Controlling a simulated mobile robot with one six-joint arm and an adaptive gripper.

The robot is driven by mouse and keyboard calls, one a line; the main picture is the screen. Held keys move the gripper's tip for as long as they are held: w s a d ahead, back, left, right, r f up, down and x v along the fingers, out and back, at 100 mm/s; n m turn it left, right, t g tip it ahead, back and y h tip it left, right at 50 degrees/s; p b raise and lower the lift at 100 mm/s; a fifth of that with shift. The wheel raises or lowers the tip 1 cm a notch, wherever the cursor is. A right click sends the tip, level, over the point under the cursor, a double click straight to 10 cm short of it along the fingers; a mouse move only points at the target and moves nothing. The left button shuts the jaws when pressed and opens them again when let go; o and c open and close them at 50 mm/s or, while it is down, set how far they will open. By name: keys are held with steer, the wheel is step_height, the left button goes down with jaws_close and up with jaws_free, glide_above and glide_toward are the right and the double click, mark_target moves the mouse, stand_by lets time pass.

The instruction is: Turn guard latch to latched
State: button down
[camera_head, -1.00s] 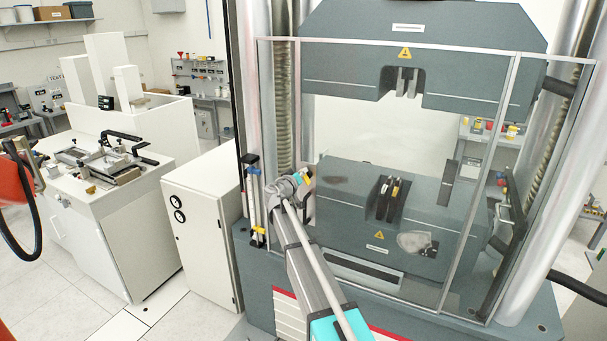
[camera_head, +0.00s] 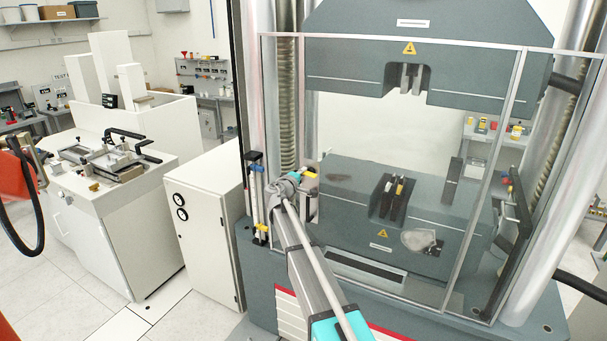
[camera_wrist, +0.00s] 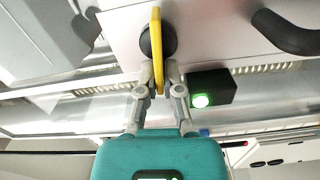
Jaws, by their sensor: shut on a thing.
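The guard latch handle (camera_wrist: 156,48) is a thin yellow bar on a round black hub (camera_wrist: 166,42) in the wrist view. It stands nearly upright in that picture, and its lower end is between my fingertips. My gripper (camera_wrist: 160,76) is shut on this lower end. In the head view my gripper (camera_head: 308,184) is at the left side of the clear guard (camera_head: 400,130), in front of the testing machine. The latch is mostly hidden behind my gripper there, so its angle cannot be told from that view.
A black box with a lit green lamp (camera_wrist: 200,100) sits close to the right of my fingers. A dark curved handle (camera_wrist: 285,32) is farther right. The machine's left column (camera_head: 287,105) stands close to my gripper. A white cabinet (camera_head: 207,230) stands to the left.

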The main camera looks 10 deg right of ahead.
steer(key=shift+f+n, duration=0.2)
steer(key=shift+n, duration=0.4)
steer(key=c, duration=0.8)
jaws_free()
steer(key=shift+s+a, duration=0.1)
steer(key=v, duration=1.1)
steer(key=shift+s+a, duration=0.2)
steer(key=shift+s, duration=0.15)
